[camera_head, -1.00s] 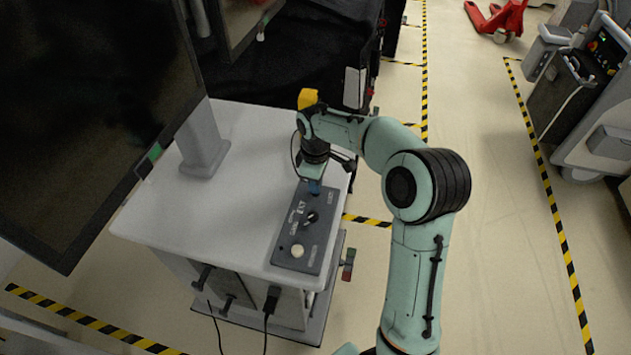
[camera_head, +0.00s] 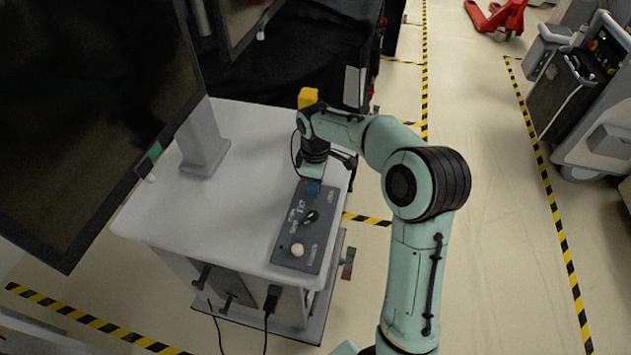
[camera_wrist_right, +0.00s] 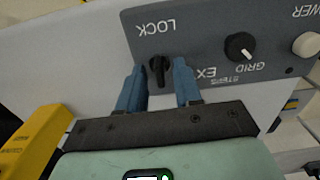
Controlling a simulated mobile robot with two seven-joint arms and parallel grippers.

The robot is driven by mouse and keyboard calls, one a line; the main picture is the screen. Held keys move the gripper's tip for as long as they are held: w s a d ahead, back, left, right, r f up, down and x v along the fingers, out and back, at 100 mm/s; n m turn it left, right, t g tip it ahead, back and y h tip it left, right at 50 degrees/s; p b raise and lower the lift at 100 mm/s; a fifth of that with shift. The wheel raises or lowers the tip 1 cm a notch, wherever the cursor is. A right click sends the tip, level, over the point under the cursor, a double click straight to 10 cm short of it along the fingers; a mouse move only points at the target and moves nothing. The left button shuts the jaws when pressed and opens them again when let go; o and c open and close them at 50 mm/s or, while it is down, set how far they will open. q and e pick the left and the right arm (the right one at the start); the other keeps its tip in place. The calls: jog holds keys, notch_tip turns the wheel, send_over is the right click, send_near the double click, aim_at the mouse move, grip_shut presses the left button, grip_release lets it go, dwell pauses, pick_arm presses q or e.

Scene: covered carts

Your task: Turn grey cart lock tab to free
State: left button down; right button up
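The grey cart (camera_head: 165,225) stands in the middle left of the head view, with a dark control panel (camera_head: 283,245) along the right side of its top. The black lock tab (camera_wrist_right: 159,69) sits on that panel by the word LOCK in the wrist view. It points roughly along the fingers. My right gripper (camera_wrist_right: 160,83) is open, with one blue fingertip on each side of the tab and narrow gaps visible. In the head view my right gripper (camera_head: 313,186) points down at the panel's far end and hides the tab. My left gripper is not in view.
A black GRID knob (camera_head: 311,216) and a pale POWER button (camera_head: 297,250) share the panel. A large dark screen (camera_head: 90,110) rises at the left. A black-covered cart (camera_head: 315,55) stands behind. Floor right of my arm is clear up to another machine (camera_head: 585,95).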

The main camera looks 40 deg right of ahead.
notch_tip(320, 180, up, 13)
jog(key=shift+r+p, duration=0.2)
jog(key=shift+p, duration=0.2)
dwell(0.6)
